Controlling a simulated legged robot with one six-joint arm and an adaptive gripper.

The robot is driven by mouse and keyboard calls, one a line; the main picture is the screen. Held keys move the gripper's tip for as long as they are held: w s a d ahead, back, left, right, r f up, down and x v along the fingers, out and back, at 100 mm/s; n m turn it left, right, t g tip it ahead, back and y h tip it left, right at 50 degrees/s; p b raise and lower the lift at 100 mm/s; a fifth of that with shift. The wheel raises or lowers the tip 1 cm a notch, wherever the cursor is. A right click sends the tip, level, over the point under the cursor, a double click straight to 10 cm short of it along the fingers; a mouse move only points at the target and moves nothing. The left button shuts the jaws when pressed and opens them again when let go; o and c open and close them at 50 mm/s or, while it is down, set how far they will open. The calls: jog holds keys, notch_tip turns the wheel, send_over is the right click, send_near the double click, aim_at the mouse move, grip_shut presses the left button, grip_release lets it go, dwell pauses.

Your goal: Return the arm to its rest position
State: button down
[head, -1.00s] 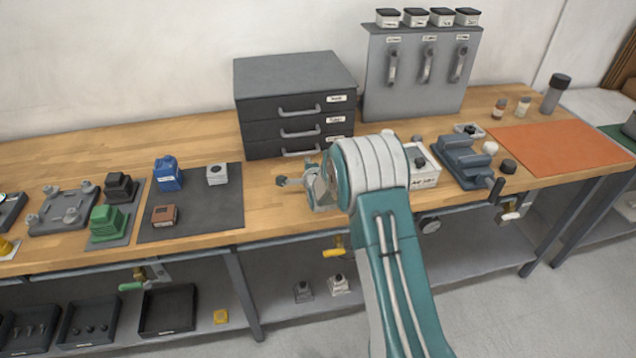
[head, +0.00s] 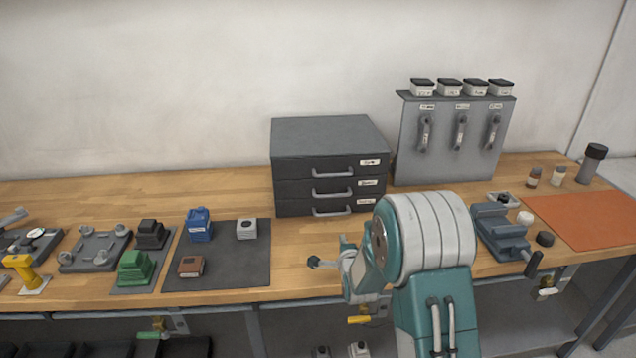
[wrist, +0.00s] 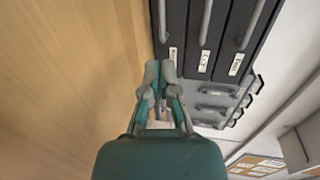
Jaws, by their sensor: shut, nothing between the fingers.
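My teal and grey arm (head: 428,245) rises from the lower right of the head view, bent over the front of the workbench (head: 90,198). Its end points left, and my gripper (head: 316,262) shows small and partly unclear in front of the drawer cabinet (head: 328,132). In the wrist view my gripper (wrist: 158,72) has its fingers together with nothing between them. It is apart from the cabinet's drawer fronts (wrist: 205,45), with bare wood to the left in that view.
A dark mat (head: 225,268) left of my gripper holds a blue container (head: 199,224), a brown block (head: 191,266) and a pale block (head: 246,229). A grey vise (head: 500,236) stands right of my arm. An orange mat (head: 590,218) lies farther right.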

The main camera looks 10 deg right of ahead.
jog(key=s+r+n+g, duration=0.5)
jog(key=s+r+n, duration=0.4)
jog(key=s+r, duration=0.6)
jog(key=s+r+n+g, duration=0.1)
jog(key=s+n, duration=0.3)
jog(key=s, duration=0.8)
jog(key=s+r+n+g, duration=0.2)
jog(key=s+n+g, duration=0.2)
jog(key=s, duration=0.8)
jog(key=shift+s+d+n, duration=0.3)
jog(key=shift+s+n, duration=0.05)
jog(key=shift+n, duration=0.05)
